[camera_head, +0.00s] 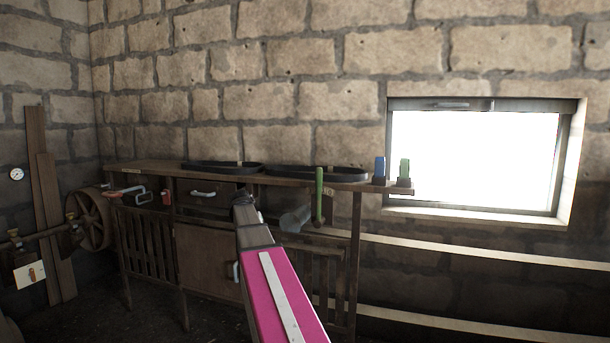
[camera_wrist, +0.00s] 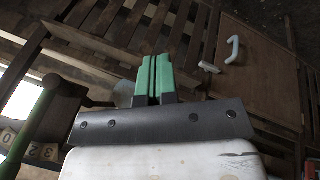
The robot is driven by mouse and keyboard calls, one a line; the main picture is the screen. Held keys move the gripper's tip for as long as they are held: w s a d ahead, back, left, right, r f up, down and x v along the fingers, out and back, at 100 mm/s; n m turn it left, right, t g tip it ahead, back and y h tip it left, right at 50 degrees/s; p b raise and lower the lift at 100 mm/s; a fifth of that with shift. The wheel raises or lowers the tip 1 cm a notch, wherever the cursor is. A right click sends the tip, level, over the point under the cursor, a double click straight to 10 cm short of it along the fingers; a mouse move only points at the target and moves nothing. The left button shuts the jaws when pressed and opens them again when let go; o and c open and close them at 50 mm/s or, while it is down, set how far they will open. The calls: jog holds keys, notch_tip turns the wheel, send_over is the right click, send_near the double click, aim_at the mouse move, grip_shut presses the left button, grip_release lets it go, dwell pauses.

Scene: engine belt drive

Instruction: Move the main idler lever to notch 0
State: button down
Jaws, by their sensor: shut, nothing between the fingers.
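A green upright lever (camera_head: 319,195) stands at the front of the workbench, right of my gripper. A small pale number tag sits beside it. No name on it can be read. In the wrist view the lever (camera_wrist: 28,128) slants along the left edge, with number tags near it; one looks like 0, others like 2 and 3. My gripper (camera_wrist: 154,62) has its green fingers together, with nothing between them and apart from the lever. In the head view my gripper (camera_head: 243,199) is a small dark end in front of the bench; its fingers are hard to make out.
The workbench (camera_head: 153,168) carries two black belts (camera_head: 222,167) and blue (camera_head: 380,167) and green (camera_head: 404,168) pieces at right. Below are a drawer handle (camera_head: 203,194), a cabinet door (camera_head: 207,262) and slatted panels. A grey cylinder (camera_head: 295,219) lies between gripper and lever. A wheel (camera_head: 92,219) stands left.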

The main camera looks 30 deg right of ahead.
jog(key=w+d+r+m+h, duration=0.15)
jog(key=d+r, duration=0.35)
jog(key=r, duration=0.5)
jog(key=d+r+m+g+h, duration=0.15)
jog(key=d+r, duration=0.35)
jog(key=r, duration=0.6)
jog(key=w+d+r+m+t, duration=0.15)
jog(key=d+r, duration=0.25)
jog(key=r, duration=0.6)
jog(key=s+d+f+g, duration=0.1)
jog(key=s+d+f, duration=0.2)
jog(key=d+f, duration=0.5)
jog(key=shift+d, duration=0.7)
jog(key=shift+s, duration=0.15)
jog(key=s+d+t+y, duration=0.1)
jog(key=s+d, duration=0.3)
jog(key=s, duration=0.1)
jog(key=shift+s+d+m+t+y, duration=0.3)
jog(key=shift+d+m+t, duration=0.05)
jog(key=shift+m+t, duration=0.1)
